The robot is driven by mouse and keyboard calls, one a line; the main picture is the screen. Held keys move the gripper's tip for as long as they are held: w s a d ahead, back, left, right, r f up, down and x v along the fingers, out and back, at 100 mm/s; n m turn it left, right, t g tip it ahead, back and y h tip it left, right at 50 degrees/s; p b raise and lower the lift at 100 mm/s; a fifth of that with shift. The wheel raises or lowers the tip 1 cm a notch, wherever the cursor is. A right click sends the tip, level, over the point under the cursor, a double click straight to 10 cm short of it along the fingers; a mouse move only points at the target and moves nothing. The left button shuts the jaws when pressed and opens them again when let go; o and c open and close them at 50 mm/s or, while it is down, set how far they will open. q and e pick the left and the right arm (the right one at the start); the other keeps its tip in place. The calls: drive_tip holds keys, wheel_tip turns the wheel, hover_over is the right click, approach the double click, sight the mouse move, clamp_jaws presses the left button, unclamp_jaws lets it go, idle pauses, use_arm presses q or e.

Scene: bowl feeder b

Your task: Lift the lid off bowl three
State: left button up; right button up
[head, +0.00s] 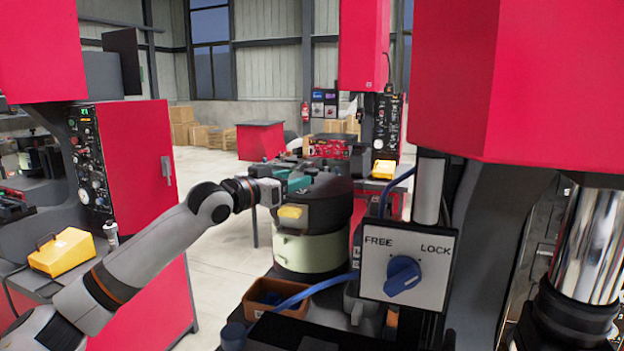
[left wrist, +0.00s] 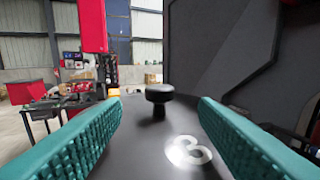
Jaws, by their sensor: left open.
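Bowl three is the dark round bowl (head: 325,213) on a pale green base (head: 310,252) in the middle of the head view. Its dark lid (left wrist: 150,155) bears a white 3 in the left wrist view. A black round knob (left wrist: 159,94) stands up from the lid. My left gripper (head: 298,182) reaches in from the left over the lid's near left side. In the left wrist view its teal ribbed fingers (left wrist: 160,104) are open, one on each side of the knob, with gaps between. My right gripper is out of view.
A FREE/LOCK switch panel (head: 403,265) stands close at the right, beside a red machine (head: 550,80). A red cabinet (head: 140,190) stands left.

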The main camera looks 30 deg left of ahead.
sight(307, 172)
use_arm(q)
drive_tip(key=w+p, duration=0.2)
drive_tip(key=w, duration=0.1)
drive_tip(key=w+p, duration=0.1)
drive_tip(key=shift+w+d+r, duration=0.2)
drive_tip(key=shift+d+r, duration=0.1)
drive_tip(key=shift+w+f, duration=0.1)
drive_tip(key=shift+w, duration=0.1)
drive_tip(key=shift+s, duration=0.15)
drive_tip(key=c, duration=0.5)
clamp_jaws()
